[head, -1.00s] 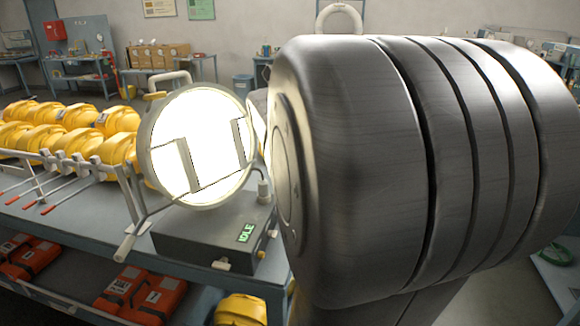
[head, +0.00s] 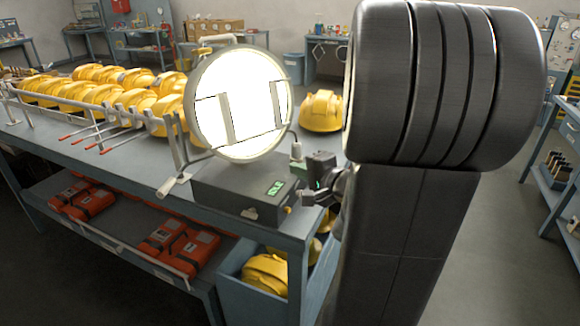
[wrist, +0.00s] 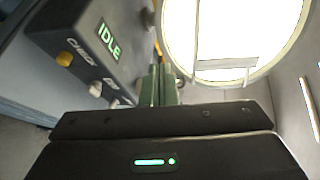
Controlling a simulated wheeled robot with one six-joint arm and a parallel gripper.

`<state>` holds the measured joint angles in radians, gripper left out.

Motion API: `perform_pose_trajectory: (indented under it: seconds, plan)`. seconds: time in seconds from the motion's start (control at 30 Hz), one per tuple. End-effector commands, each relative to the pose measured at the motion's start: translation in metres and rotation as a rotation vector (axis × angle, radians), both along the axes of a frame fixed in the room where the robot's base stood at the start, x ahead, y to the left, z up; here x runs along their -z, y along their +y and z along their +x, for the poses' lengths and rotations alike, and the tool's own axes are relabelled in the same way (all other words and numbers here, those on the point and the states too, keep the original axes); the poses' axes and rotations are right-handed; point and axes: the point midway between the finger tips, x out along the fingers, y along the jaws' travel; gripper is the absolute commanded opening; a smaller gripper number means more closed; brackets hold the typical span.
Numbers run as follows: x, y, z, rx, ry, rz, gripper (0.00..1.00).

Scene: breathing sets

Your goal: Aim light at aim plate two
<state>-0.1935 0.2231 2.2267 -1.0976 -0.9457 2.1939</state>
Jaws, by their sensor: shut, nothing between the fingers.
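A round lamp (head: 256,118) with a bright white face stands on a dark grey box (head: 225,187) at the bench corner. A bar handle (head: 181,182) sticks out at its lower left. The box display reads IDLE. In the wrist view the lamp's bright face (wrist: 225,30) is at upper right and the box (wrist: 75,35) at upper left. My gripper (head: 312,193) is beside the box's right end. Its fingers (wrist: 160,88) are closed together and empty, in front of the lamp and box; contact cannot be told. No plate can be made out as aim plate two.
Yellow helmets (head: 95,92) fill a rack on the bench (head: 60,150) at left, and one helmet (head: 320,112) sits behind the lamp. Red cases (head: 180,245) lie on the lower shelf. A blue bin (head: 240,272) holds helmets. Floor at right (head: 500,240) is clear.

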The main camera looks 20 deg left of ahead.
Motion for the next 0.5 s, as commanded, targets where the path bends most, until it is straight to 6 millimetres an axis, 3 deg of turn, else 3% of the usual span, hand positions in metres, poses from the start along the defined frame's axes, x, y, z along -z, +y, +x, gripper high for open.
perform_pose_trajectory:
  seconds: [0.5]
  plan:
    - [0.02, 0.077, 0.046, -0.002, -0.001, -0.002, 0.0]
